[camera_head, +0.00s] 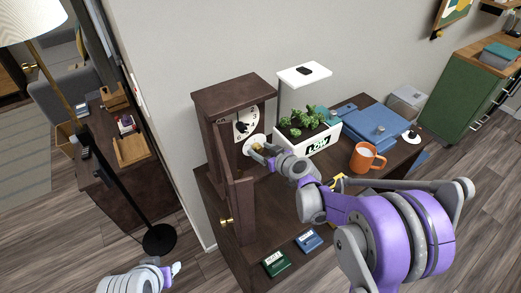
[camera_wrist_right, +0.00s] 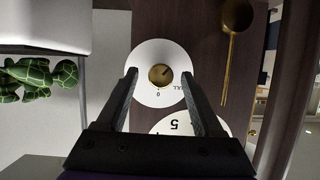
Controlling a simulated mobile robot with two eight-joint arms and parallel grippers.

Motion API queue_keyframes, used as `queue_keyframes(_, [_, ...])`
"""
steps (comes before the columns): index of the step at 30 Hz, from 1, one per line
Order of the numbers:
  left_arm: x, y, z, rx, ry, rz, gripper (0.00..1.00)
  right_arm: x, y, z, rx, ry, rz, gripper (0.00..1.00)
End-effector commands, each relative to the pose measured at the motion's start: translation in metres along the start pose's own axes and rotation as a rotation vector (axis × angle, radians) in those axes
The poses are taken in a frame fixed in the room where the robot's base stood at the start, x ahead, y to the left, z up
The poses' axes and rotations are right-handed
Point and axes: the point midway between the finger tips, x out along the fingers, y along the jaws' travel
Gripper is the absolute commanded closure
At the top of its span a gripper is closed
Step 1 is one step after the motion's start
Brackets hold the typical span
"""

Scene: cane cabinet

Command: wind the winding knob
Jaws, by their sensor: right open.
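The winding knob (camera_wrist_right: 160,75) is a small round brass knob with a dark pointer mark. It sits on a white dial plate (camera_wrist_right: 150,54) marked 0 and FULL, and the mark points up and right, towards FULL. The plate (camera_head: 251,143) is below the clock face (camera_head: 246,124) in the brown cabinet (camera_head: 231,95). My right gripper (camera_wrist_right: 160,74) is open, its fingers on either side of the knob with gaps; I cannot tell how deep they reach. In the head view the right gripper (camera_head: 261,150) covers the knob. My left gripper (camera_head: 177,268) is low at the left, its jaws unclear.
The cabinet door (camera_head: 240,210) stands open. A brass pendulum (camera_wrist_right: 236,18) hangs beside the dial. A planter (camera_head: 318,141) under a white lamp (camera_head: 303,75) stands close right of the cabinet. An orange mug (camera_head: 364,157) and two small boxes (camera_head: 308,240) are on the table.

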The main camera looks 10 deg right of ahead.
Motion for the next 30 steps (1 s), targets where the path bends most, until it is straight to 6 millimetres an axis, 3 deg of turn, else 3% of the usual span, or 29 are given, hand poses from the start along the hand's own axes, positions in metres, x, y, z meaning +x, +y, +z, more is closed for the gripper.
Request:
queue_keyframes(11, [0.0, 0.0, 0.0, 0.0, 0.0, 0.0, 0.5, 0.0057, -0.0002, 0.0001, 0.001, 0.0, 0.0, 0.33])
queue_keyframes(22, [0.0, 0.0, 0.0, 0.0, 0.0, 0.0, 0.5, 0.0055, -0.0002, 0.0001, 0.001, 0.0, 0.0, 1.0])
queue_keyframes(30, [0.0001, 0.0, 0.0001, 0.0, 0.0, 0.0, 0.5, 0.0055, 0.0, 0.0002, 0.009, 0.0, -0.003, 1.0])
